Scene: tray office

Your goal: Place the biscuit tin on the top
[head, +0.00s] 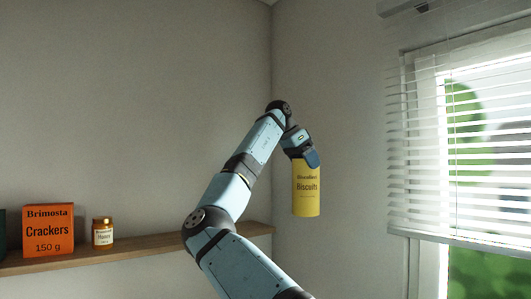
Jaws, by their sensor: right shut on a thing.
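The biscuit tin (307,194) is a yellow upright cylinder with the word Biscuits on it. My right gripper (305,158) is shut on its top end and holds it in the air, in front of the wall corner and to the right of the shelf's end. The fingertips are partly hidden by the gripper's own body. A wooden wall shelf (130,247) runs from the left edge toward the corner, lower than the tin. My left gripper is not in view.
On the shelf stand an orange crackers box (48,230), a small honey jar (103,232) and the edge of a dark green thing (2,234) at far left. The shelf right of the jar looks clear, partly hidden by my arm. A window with white blinds (465,150) is at right.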

